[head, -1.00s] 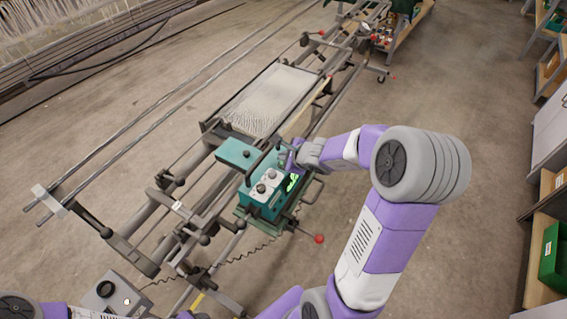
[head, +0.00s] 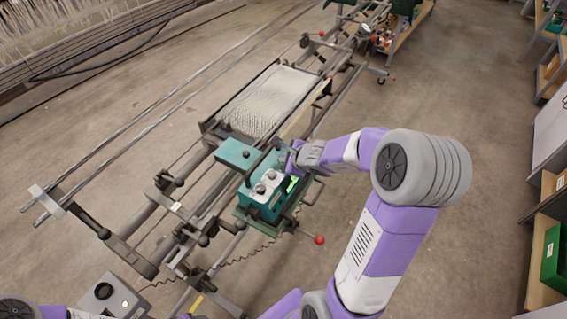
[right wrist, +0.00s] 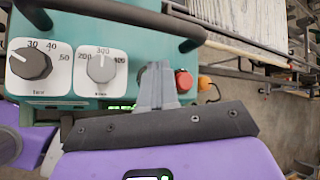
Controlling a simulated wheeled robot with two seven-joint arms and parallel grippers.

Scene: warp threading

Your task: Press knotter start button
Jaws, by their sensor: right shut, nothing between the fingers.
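The knotter is a teal box (head: 258,206) on the frame in the middle of the head view. In the right wrist view its teal face (right wrist: 190,57) carries two white dials, a left dial (right wrist: 33,64) and a right dial (right wrist: 101,68). A red button (right wrist: 184,80) sits right of the dials, with an orange knob (right wrist: 205,83) beyond it. My right gripper (right wrist: 157,72) is shut and empty, its tips just left of the red button; contact cannot be told. In the head view my right gripper (head: 288,160) is at the box's upper right side. My left gripper is out of view.
A dark handle bar (right wrist: 120,12) crosses above the dials, close to my right fingers. The white warp sheet (head: 268,100) lies behind the knotter. A red-ended lever (head: 319,240) sticks out at lower right. Shelves (head: 545,230) stand at far right. Floor between is clear.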

